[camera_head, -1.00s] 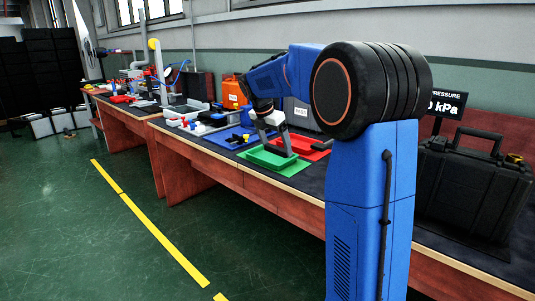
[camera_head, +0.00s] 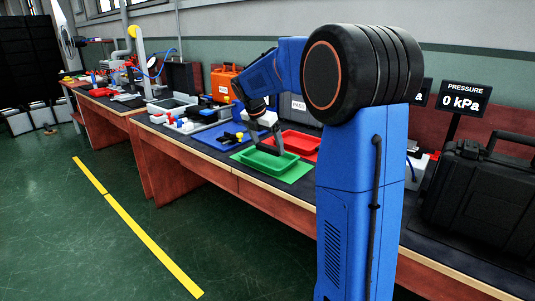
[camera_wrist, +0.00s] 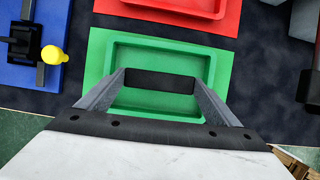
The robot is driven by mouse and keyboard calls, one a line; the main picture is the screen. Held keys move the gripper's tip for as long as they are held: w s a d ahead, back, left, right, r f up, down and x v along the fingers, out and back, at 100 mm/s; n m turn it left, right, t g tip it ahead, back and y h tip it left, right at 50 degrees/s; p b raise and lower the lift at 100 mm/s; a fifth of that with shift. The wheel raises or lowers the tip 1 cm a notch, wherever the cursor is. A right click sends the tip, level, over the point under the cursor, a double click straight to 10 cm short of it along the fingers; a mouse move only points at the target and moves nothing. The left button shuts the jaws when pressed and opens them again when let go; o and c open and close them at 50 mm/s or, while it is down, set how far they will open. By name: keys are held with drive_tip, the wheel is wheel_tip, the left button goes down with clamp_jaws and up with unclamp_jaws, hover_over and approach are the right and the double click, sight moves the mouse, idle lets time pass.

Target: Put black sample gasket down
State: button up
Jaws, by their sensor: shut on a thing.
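My gripper (camera_head: 264,146) is shut on the black sample gasket (camera_wrist: 160,81), a dark bar spanning between the two fingertips in the wrist view. The gasket lies across the middle of the green tray (camera_wrist: 215,62) as seen from the wrist, within its rim. I cannot tell whether it touches the tray floor. In the head view the green tray (camera_head: 286,169) sits on a green mat near the front edge of the bench, with my fingers over it; the gasket is hard to make out there.
A red tray (camera_head: 299,140) lies just behind the green one. A blue mat (camera_wrist: 18,78) with a black fixture and yellow knob (camera_wrist: 53,55) is to the left. A black case (camera_head: 480,195) and pressure display (camera_head: 466,97) stand at the right. Dark bench surface shows between the mats.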

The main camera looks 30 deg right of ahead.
sight(266, 149)
drive_tip(key=shift+f, duration=1.85)
drive_tip(key=shift+f, duration=0.1)
drive_tip(key=o, duration=0.9)
drive_tip(key=shift+o, duration=0.2)
drive_tip(key=v, duration=1.2)
drive_tip(key=s+a+f+m+t+y, duration=0.1)
drive_tip(key=s+a+m, duration=0.4)
drive_tip(key=s, duration=0.5)
drive_tip(key=s+a+f+m+t+y, duration=0.1)
drive_tip(key=s+a+f+m, duration=0.15)
drive_tip(key=s+m, duration=0.6)
drive_tip(key=s+a+f+m+y, duration=0.1)
drive_tip(key=s+a+f+m, duration=0.2)
drive_tip(key=s, duration=0.6)
drive_tip(key=s+a+f+m+t+y, duration=0.1)
drive_tip(key=s+a+f+m, duration=0.2)
drive_tip(key=s, duration=0.7)
wheel_tip(266, 149, down, 4)
drive_tip(key=m, duration=0.2)
drive_tip(key=shift+s+m, duration=0.25)
drive_tip(key=shift+m, duration=0.1)
